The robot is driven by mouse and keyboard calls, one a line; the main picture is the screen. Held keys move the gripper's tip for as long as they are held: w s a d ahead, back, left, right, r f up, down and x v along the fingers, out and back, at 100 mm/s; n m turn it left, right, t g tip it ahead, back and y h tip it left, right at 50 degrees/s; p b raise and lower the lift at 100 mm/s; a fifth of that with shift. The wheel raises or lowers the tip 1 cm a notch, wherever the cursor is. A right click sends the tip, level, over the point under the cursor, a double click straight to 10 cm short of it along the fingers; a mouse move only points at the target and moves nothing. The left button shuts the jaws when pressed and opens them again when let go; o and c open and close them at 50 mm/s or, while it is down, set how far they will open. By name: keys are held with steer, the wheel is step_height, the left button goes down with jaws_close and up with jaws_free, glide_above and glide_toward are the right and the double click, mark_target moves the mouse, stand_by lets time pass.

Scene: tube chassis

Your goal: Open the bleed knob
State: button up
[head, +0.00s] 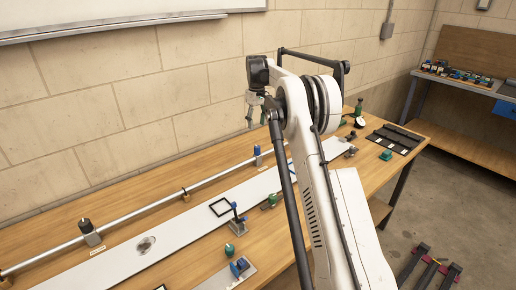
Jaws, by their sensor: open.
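My gripper (257,116) hangs from my raised white arm in the upper middle of the head view, above the far side of the bench and against the wall. Its fingers are small here, open and apart from everything on the bench. A long metal pipe (150,208) runs along the back of the bench. A fitting with a dark knob (85,224) stands on it at the left. A blue-topped fitting (257,151) stands on it further right, below my gripper. I cannot tell which of these knobs is the bleed knob.
A white plate (110,256) lies along the wooden bench (160,177). A blue-handled upright part (237,220), a small green part (229,249) and a blue fitting (239,267) stand nearer the front. A black tray (395,138) lies at the right. My arm hides part of the bench.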

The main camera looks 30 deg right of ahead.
mark_target(257, 146)
step_height(257, 146, down, 13)
steer(key=shift+r, duration=0.1)
stand_by(0.3)
jaws_close()
